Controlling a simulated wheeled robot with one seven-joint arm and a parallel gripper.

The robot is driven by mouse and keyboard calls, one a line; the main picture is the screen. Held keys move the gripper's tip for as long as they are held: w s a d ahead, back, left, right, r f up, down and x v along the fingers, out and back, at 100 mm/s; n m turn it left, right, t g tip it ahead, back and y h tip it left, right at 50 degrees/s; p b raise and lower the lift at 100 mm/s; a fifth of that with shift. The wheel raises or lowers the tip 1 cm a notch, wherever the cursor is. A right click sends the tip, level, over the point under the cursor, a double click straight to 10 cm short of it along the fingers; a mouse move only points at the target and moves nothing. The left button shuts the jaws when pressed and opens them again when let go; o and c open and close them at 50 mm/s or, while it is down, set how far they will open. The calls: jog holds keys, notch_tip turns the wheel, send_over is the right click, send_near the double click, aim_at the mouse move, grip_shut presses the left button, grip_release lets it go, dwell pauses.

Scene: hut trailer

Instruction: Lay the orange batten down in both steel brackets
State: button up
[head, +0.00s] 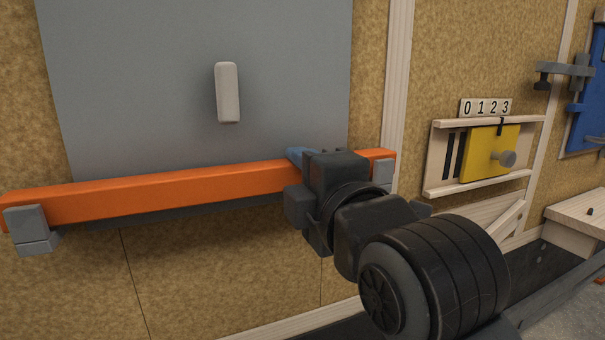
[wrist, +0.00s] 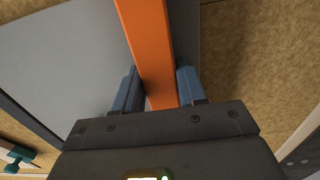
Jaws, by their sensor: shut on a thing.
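The orange batten (head: 170,191) runs nearly level across the front of a grey panel. Its left end is at the left steel bracket (head: 29,229), whose grey block covers the lower front of the batten. Its right end is at the right steel bracket (head: 383,172), which my arm partly hides. My gripper (head: 300,155) is at the batten near its right end. In the wrist view the batten (wrist: 146,45) passes between the two blue fingers of my gripper (wrist: 158,92). I cannot tell whether the batten rests fully on the bracket bottoms.
The grey panel (head: 150,90) with a pale upright handle (head: 227,93) is behind and above the batten. To the right are a yellow sliding panel (head: 480,155) with a knob, a 0123 number plate (head: 486,107) and a wooden bench (head: 578,218).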

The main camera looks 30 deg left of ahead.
jog(key=shift+f, duration=0.1)
jog(key=o, duration=1.8)
jog(key=shift+v, duration=0.9)
jog(key=shift+s+d+f+b, duration=0.2)
jog(key=shift+d+b, duration=0.05)
jog(key=shift+b, duration=0.05)
jog(key=shift+s+d, duration=0.15)
jog(key=b+v, duration=0.1)
jog(key=v, duration=0.8)
jog(key=shift+s, duration=0.1)
